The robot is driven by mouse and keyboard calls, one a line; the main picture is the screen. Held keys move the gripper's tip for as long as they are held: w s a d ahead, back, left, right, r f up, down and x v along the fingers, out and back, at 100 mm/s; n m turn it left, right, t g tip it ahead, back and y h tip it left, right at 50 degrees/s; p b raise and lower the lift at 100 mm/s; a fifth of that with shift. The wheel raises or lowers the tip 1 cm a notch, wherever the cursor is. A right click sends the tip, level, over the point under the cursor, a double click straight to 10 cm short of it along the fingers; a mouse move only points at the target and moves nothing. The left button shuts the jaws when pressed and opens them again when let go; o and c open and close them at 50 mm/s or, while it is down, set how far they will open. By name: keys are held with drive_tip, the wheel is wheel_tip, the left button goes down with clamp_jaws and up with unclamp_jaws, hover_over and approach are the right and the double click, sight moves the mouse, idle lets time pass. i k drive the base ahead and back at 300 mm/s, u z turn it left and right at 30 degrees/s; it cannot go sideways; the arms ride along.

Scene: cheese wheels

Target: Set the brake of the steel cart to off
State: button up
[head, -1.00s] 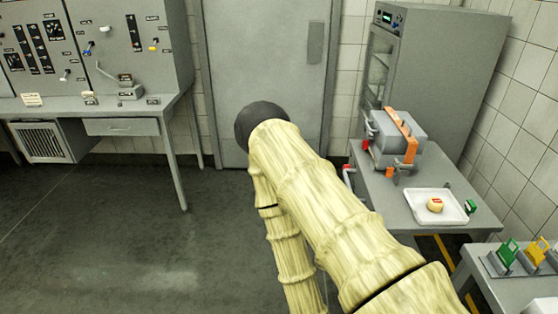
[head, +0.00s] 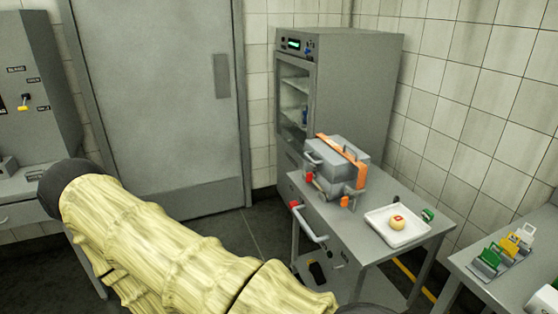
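The steel cart (head: 379,253) stands right of centre, a grey table-like frame with a flat top and a lower level. A pale bar handle (head: 313,236) with a red end sticks out at its left side. A small black part (head: 317,272) shows low under the top, near the handle. I cannot tell whether it is the brake or how it is set. My gripper is not visible.
On the cart are a grey box (head: 345,154) with an orange strap and a white tray (head: 378,235) holding a small round cheese. A tall grey cabinet (head: 355,95) stands behind. Dark floor is open before the door (head: 160,110).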

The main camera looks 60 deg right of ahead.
sight(292, 204)
drive_tip(key=z, duration=0.6)
drive_tip(key=i, duration=1.05)
drive_tip(key=z, duration=0.85)
